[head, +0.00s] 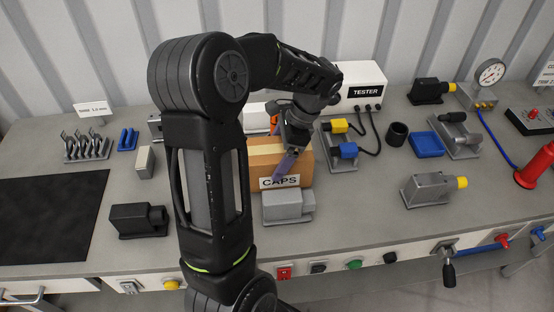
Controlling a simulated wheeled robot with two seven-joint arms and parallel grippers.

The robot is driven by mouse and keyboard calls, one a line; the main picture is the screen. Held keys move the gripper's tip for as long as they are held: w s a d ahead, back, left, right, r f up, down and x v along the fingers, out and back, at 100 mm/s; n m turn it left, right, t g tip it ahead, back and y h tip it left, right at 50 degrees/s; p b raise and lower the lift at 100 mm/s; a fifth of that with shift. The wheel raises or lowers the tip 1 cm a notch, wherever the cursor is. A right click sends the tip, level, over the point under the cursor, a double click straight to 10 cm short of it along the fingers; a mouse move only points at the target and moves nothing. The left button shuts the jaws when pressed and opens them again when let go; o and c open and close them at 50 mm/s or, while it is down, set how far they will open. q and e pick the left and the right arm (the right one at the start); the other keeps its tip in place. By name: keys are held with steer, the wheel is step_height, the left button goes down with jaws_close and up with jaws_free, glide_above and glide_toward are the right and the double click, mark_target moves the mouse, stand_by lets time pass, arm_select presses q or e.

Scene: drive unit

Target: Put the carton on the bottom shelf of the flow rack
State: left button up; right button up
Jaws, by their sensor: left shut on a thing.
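The carton (262,158) is a brown cardboard box with a strip of tape on top and a white "CAPS" label on its front. It is at the middle of the workbench, behind a grey motor block. My left gripper (285,164) points down at the carton's front side and is shut on it. I cannot tell whether the carton touches the bench. My right gripper and the flow rack are not in view.
The grey motor block (283,206) stands close in front of the carton. A white tester box (361,86) with cables stands behind right. A dark motor (138,220) and a black mat (50,215) lie left. The bench's front edge carries switches and knobs.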

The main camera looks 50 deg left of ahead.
arm_select(q)
steer(key=shift+f, duration=0.9)
steer(key=shift+f, duration=0.15)
steer(key=o, duration=1.8)
steer(key=shift+o, duration=0.2)
